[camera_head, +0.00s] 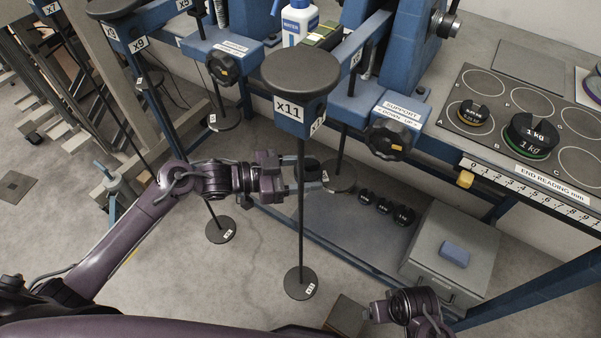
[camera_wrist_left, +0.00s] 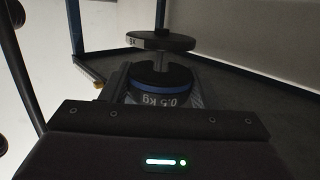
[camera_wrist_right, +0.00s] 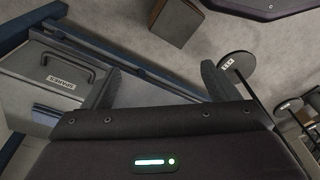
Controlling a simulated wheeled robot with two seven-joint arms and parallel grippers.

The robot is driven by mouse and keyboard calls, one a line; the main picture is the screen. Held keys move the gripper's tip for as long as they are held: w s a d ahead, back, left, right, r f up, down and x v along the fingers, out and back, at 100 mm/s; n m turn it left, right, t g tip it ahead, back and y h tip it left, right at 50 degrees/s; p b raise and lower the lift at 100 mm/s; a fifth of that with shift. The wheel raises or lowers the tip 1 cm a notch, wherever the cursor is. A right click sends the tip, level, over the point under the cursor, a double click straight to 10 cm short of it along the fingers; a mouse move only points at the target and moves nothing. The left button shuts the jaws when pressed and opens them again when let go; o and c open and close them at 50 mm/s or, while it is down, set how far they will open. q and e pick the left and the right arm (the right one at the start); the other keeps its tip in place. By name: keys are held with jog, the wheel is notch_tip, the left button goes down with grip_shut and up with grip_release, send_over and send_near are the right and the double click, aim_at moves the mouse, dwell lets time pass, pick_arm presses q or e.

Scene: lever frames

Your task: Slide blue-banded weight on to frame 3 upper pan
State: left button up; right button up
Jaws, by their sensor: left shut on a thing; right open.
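My left gripper (camera_head: 298,178) is shut on the blue-banded weight (camera_head: 307,168), a dark disc marked 0.5 kg. Its blue band and lettering show clearly between the fingers in the left wrist view (camera_wrist_left: 162,84). A round dark pan (camera_head: 341,178) on a thin rod is just beyond the weight; it also shows in the left wrist view (camera_wrist_left: 160,41), with a tag on its rim. I cannot tell whether weight and pan touch, nor read which frame is number 3. My right gripper (camera_head: 405,306) is open and empty, low at the front; its fingers also show in its wrist view (camera_wrist_right: 160,88).
The X11 hanger rod and its low pan (camera_head: 301,283) stand in front of my left gripper. Small black weights (camera_head: 383,206) lie on the lower shelf beside a grey box (camera_head: 450,250) with a blue block. A weight tray (camera_head: 525,105) is at right.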

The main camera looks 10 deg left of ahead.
aim_at(336, 168)
pick_arm(q)
jog(key=shift+b+x, duration=0.4)
jog(key=shift+x, duration=0.55)
jog(key=shift+w+d+r, duration=0.1)
jog(key=shift+d+r, duration=0.05)
jog(key=shift+r, duration=0.1)
pick_arm(e)
jog(key=r, duration=0.3)
jog(key=shift+s+a+r, duration=0.2)
pick_arm(q)
jog(key=shift+d, duration=0.2)
pick_arm(e)
jog(key=shift+f, duration=0.15)
pick_arm(q)
jog(key=shift+w+d, duration=0.15)
pick_arm(e)
jog(key=shift+w, duration=0.1)
pick_arm(q)
jog(key=shift+w+d, duration=0.25)
jog(key=shift+d, duration=0.35)
jog(key=shift+w+d, duration=0.15)
jog(key=shift+d, duration=0.2)
pick_arm(e)
jog(key=shift+w, duration=0.1)
pick_arm(q)
jog(key=shift+w+d, duration=0.1)
jog(key=shift+d, duration=0.15)
